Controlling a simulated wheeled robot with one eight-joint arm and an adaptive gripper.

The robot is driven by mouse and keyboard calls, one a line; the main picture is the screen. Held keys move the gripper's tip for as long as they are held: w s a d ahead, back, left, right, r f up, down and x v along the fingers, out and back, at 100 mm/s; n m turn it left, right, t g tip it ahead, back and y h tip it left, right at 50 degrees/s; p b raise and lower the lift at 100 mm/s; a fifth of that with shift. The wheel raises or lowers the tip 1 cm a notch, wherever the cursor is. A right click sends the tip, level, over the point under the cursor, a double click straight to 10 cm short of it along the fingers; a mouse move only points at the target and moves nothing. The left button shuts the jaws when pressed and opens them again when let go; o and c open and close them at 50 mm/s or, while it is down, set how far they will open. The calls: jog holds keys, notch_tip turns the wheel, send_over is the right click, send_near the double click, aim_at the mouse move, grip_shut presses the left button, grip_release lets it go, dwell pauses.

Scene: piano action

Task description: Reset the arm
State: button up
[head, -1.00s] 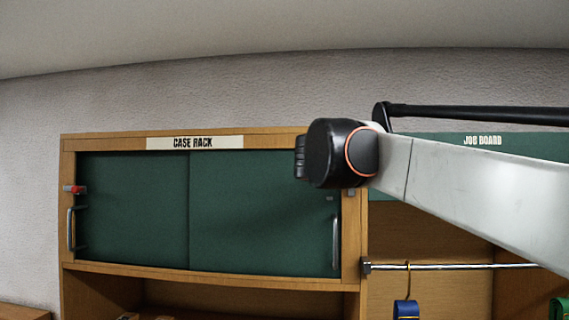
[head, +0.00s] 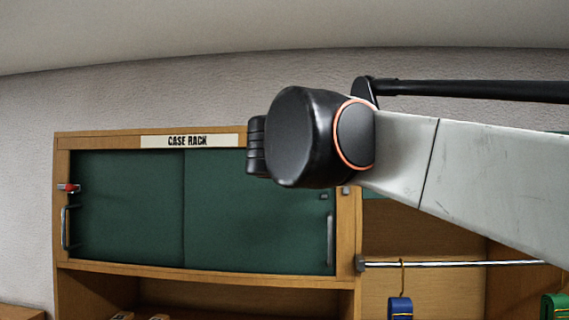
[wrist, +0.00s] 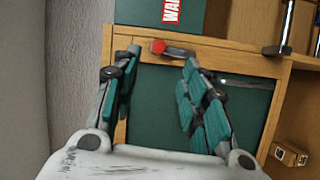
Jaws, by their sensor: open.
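My gripper (wrist: 161,62) shows in the wrist view, with its two teal-padded fingers spread apart and nothing between them. Beyond the fingers is a wooden cabinet with a dark green panel (wrist: 155,95) and a red knob (wrist: 158,46) near its frame. I cannot tell the distance from the fingertips to the cabinet. In the head view, my pale arm link (head: 480,165) and black joint (head: 305,140) are raised across the right half. My gripper is not seen there.
The case rack (head: 125,210) has closed green sliding doors, with a red-ended latch (head: 68,188) at its left. A metal rail (head: 450,264) carries a blue hanging item (head: 401,308) and a green one (head: 555,306). Small blocks (wrist: 290,154) show at the right of the wrist view.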

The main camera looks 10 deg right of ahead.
jog(key=s+d+f+m+g+y+b, duration=0.1)
jog(key=s+f+g+b, duration=0.35)
jog(key=f, duration=1.05)
jog(key=s+d+f+m+t+y+b, duration=0.1)
jog(key=s+d+f+m+y+b, duration=0.1)
jog(key=f+b, duration=0.9)
jog(key=s+d+f+m+g+y+b, duration=0.1)
jog(key=s+f+b, duration=0.2)
jog(key=f, duration=1.5)
jog(key=s+a+f+m+y+b, duration=0.1)
jog(key=s+f+b, duration=0.3)
jog(key=f, duration=1)
jog(key=s+a+f+m+g+y+b, duration=0.1)
jog(key=s+a+f+y+b, duration=0.3)
jog(key=f+b, duration=0.5)
jog(key=s+a+f+m+y+b, duration=0.2)
jog(key=s+f+b, duration=0.2)
jog(key=f, duration=1.6)
jog(key=b, duration=0.3)
jog(key=shift+s+a+f+m+g, duration=0.2)
jog(key=shift+s+f+m+g, duration=0.05)
jog(key=shift+m+g, duration=0.15)
